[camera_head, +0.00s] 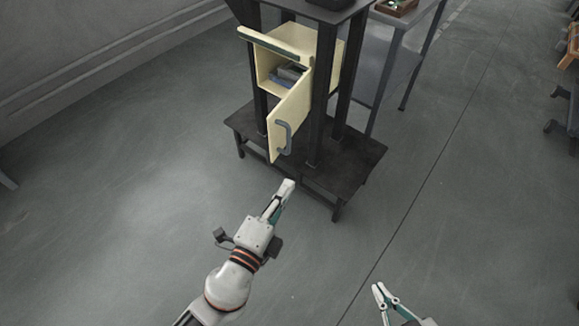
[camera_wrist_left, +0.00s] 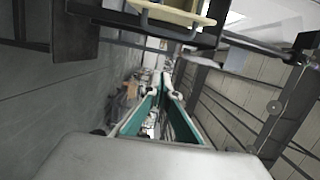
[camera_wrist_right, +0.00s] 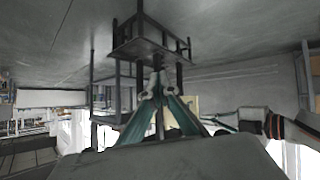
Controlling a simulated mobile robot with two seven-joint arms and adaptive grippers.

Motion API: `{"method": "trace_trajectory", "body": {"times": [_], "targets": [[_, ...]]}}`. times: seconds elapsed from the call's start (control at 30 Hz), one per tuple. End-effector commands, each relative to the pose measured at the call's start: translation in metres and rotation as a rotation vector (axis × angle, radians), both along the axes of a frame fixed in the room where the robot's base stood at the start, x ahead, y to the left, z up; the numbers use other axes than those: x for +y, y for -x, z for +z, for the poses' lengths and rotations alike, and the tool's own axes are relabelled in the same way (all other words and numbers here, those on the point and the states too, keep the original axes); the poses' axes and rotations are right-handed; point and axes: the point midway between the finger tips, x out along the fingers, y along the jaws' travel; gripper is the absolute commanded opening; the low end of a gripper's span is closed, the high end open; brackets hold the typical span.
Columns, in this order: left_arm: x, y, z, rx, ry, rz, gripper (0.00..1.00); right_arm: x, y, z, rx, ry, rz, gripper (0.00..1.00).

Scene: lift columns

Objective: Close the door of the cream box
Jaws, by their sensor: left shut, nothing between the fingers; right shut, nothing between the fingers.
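The cream box (camera_head: 325,45) sits between the dark posts of a stand in the head view. Its door (camera_head: 292,112) stands open toward me and carries a grey curved handle (camera_head: 284,138). Dark items (camera_head: 287,73) lie inside the box. The door's handle also shows at the top of the left wrist view (camera_wrist_left: 165,28). My left gripper (camera_head: 289,186) is shut and empty, in front of and below the door, apart from it in the picture. My right gripper (camera_head: 379,288) is shut and empty, low at the right, farther from the box.
The black stand (camera_head: 345,165) has a wide low base and tall posts around the box. A grey table (camera_head: 400,30) with a small tray (camera_head: 396,8) stands behind it to the right. A wall (camera_head: 100,50) runs along the left. The floor in front is clear.

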Motion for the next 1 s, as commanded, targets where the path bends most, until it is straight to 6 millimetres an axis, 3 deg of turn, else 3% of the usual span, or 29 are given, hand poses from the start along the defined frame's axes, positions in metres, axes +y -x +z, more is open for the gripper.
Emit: {"method": "trace_trajectory", "body": {"times": [0.2, 0.57, 0.73, 1.0], "targets": [[-0.011, -0.027, 0.008, -0.012, 0.001, 0.001, 0.0, -0.002, -0.003, 0.007, -0.011, 0.006, -0.001, 0.0], [-0.038, -0.091, 0.003, -0.004, 0.002, 0.0, 0.0, -0.003, 0.001, 0.001, 0.001, 0.01, -0.003, 0.0], [-0.018, -0.106, 0.002, -0.003, -0.003, 0.002, 0.0, -0.004, -0.001, 0.004, -0.004, 0.01, -0.005, 0.0], [-0.006, -0.114, 0.001, -0.001, -0.001, 0.001, 0.0, -0.004, 0.0, 0.002, -0.001, 0.009, -0.005, 0.0]]}}
